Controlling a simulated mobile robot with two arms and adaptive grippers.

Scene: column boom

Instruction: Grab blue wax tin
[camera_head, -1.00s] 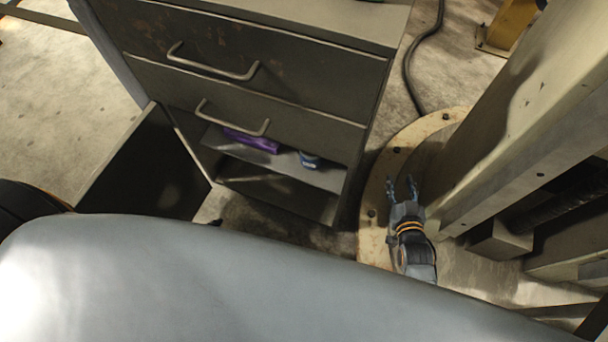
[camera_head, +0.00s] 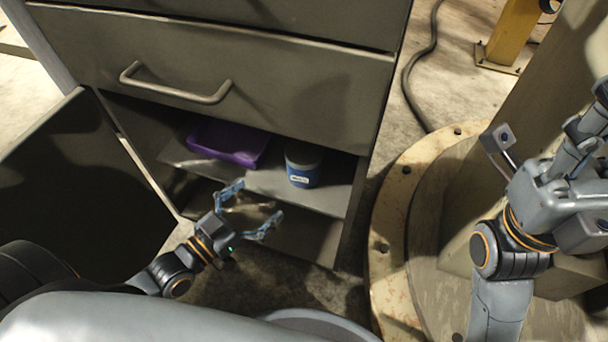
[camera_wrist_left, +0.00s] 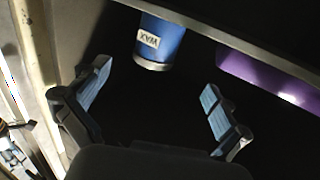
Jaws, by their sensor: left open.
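The blue wax tin (camera_head: 302,166) stands upright on the cabinet's open shelf (camera_head: 330,193), with a grey lid and a white label. In the left wrist view the tin (camera_wrist_left: 160,42) appears upside down, its label reading WAX. My left gripper (camera_head: 252,212) is open and empty, in front of the shelf, below and to the left of the tin. In the wrist view its fingers (camera_wrist_left: 158,95) are spread, with the tin beyond them and apart from them. My right gripper (camera_head: 580,150) is at the right edge, partly cut off; its jaw opening is unclear.
A purple object (camera_head: 228,143) lies on the shelf left of the tin; it also shows in the wrist view (camera_wrist_left: 270,80). A closed drawer (camera_head: 230,75) is above. A dark open door (camera_head: 75,190) stands left. A round column base (camera_head: 400,215) is right.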

